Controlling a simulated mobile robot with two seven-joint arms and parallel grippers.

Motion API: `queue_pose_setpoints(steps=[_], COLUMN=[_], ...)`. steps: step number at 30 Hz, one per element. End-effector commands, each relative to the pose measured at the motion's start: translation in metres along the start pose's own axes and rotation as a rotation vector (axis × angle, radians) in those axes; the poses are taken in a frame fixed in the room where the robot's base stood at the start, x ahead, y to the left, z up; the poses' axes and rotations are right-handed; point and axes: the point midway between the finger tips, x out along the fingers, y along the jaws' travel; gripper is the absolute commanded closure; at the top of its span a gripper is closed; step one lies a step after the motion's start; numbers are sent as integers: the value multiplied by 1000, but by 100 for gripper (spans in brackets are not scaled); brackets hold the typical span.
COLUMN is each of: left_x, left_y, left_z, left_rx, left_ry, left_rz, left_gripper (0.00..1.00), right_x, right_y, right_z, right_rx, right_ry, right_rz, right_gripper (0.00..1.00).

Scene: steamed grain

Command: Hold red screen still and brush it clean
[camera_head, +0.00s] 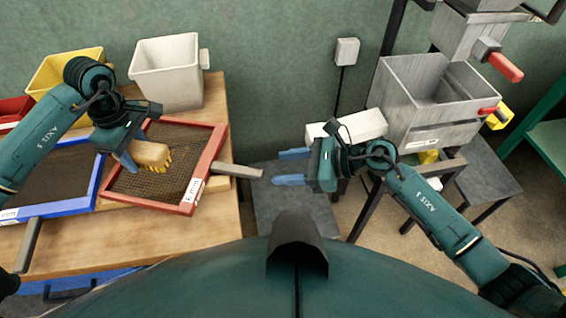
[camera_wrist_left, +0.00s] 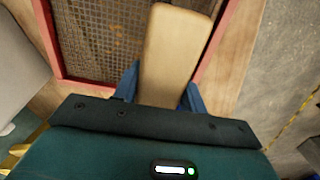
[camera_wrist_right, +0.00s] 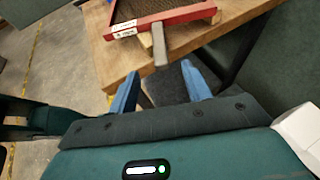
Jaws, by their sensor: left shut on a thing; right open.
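The red screen (camera_head: 187,206) is a red-framed tray with dark mesh, lying on the wooden table; its grey handle (camera_head: 238,171) sticks out past the table's right edge. The screen also shows in the left wrist view (camera_wrist_left: 216,40) and the right wrist view (camera_wrist_right: 184,16). My left gripper (camera_head: 130,160) is shut on the brush (camera_head: 151,153), which has a wooden back and yellow bristles, over the mesh. Whether the bristles touch the mesh is unclear. My right gripper (camera_head: 290,167) is open and empty, to the right of the handle's end, apart from it; the handle (camera_wrist_right: 160,45) lies ahead of its fingers.
A blue-framed screen (camera_head: 92,190) lies left of the red one. A white bin (camera_head: 167,72) and a yellow bin (camera_head: 52,75) stand at the table's back. A grey metal machine (camera_head: 425,105) with red handles stands at right.

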Motion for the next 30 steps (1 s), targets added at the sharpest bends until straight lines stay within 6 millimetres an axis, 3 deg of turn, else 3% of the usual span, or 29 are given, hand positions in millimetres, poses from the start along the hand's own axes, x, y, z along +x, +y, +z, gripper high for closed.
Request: queue_pose_setpoints(steps=[6, 12, 18, 26, 30], left_x=[0, 0, 0, 0, 0], left_y=[0, 0, 0, 0, 0], left_z=[0, 0, 0, 0, 0], left_rx=[0, 0, 0, 0, 0], left_ry=[0, 0, 0, 0, 0], left_rz=[1, 1, 1, 1, 1], left_gripper=[83, 83, 83, 83, 83], right_x=[45, 74, 87, 89, 88], right_y=[0, 0, 0, 0, 0], right_z=[1, 1, 1, 1, 1], right_rx=[5, 5, 2, 3, 3], right_ry=[-5, -4, -3, -3, -3], right_rz=[1, 0, 0, -1, -1], right_gripper=[51, 51, 51, 51, 60])
